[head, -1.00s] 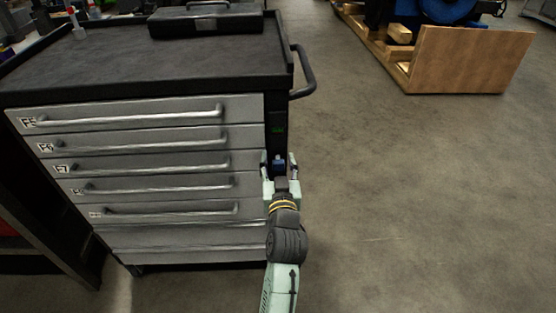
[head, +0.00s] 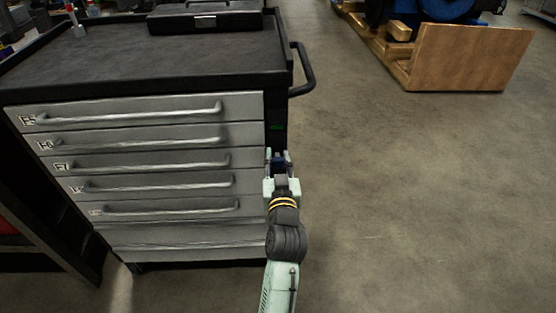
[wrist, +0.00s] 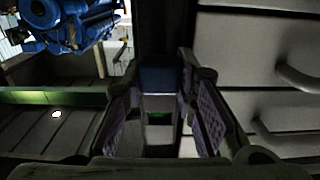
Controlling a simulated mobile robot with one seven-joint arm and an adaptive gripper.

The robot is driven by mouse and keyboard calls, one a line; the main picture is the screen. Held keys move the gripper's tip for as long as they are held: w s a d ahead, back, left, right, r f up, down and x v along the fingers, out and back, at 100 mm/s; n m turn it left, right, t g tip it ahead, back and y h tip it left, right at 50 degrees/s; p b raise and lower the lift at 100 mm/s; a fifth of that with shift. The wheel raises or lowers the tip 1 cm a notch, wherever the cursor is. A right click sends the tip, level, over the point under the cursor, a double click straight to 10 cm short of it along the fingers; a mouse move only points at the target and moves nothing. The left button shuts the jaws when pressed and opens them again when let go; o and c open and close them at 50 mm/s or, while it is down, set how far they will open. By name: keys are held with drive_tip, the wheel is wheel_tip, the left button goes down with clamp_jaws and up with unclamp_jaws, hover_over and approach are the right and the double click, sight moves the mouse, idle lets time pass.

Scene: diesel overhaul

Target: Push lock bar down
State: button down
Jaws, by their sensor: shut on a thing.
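The grey drawer cabinet (head: 150,163) has a dark vertical strip on its right front edge, seemingly the lock bar (head: 277,112), with a small green mark on it. A small blue block (head: 279,157) sits low on this strip; it also shows in the wrist view (wrist: 160,80). My gripper (head: 280,153) is shut on the blue block, one finger on each side. In the wrist view the two purple-padded fingers (wrist: 162,100) flank the block. The fingers and palm hide part of the strip's lower end.
A black case (head: 207,18) lies on the cabinet's dark top. A side handle (head: 305,70) sticks out at the top right. A wooden pallet (head: 460,55) with a blue engine (head: 440,10) stands at the back right. The floor right of the cabinet is clear.

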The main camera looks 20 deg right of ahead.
wheel_tip(320, 180, down, 3)
drive_tip(key=b, duration=0.2)
drive_tip(key=shift+b, duration=0.35)
drive_tip(key=shift+r, duration=0.1)
drive_tip(key=c, duration=1.3)
unclamp_jaws()
drive_tip(key=shift+r, duration=0.1)
wheel_tip(320, 180, up, 10)
